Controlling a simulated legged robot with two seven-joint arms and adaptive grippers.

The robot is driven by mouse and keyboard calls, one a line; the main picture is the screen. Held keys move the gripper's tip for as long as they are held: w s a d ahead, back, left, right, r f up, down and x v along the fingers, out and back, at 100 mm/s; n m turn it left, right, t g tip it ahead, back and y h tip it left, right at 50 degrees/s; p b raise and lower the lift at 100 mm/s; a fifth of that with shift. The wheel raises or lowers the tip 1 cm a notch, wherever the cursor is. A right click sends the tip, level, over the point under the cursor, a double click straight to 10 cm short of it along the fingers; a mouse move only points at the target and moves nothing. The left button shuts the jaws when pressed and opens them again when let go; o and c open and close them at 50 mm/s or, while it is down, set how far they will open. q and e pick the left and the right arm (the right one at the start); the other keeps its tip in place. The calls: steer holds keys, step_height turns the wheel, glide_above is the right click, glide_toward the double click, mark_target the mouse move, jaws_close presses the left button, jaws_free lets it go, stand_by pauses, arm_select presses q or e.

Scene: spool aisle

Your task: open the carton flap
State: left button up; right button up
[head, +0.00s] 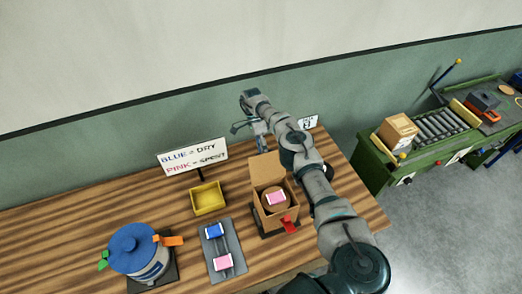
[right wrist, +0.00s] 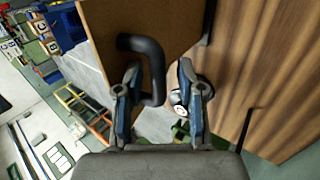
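The carton (head: 270,213) stands on the wooden bench, open at the top. Its flap (head: 267,165) stands raised along the back edge. Inside lies a round brown thing with a pink label (head: 276,198). My right gripper (head: 260,142) is behind the flap, partly hidden by my own arm. In the right wrist view the right gripper (right wrist: 159,78) has its fingers apart. The brown flap panel (right wrist: 185,22) with a black handle (right wrist: 154,62) is ahead of it. The handle's bar lies between the fingers, close to the left one; contact is unclear. My left gripper is not in view.
A red piece (head: 288,225) is at the carton's front. Left of it are a grey tray (head: 238,262) with blue and pink labelled pieces, a yellow bin (head: 207,198), a sign (head: 194,157) and a blue-lidded pot (head: 138,250). A green roller table (head: 420,160) stands right.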

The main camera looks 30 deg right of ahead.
steer(key=shift+d+r, duration=0.1)
steer(key=shift+d, duration=0.15)
step_height(320, 180, up, 10)
steer(key=shift+w, duration=0.15)
stand_by(0.4)
stand_by(0.6)
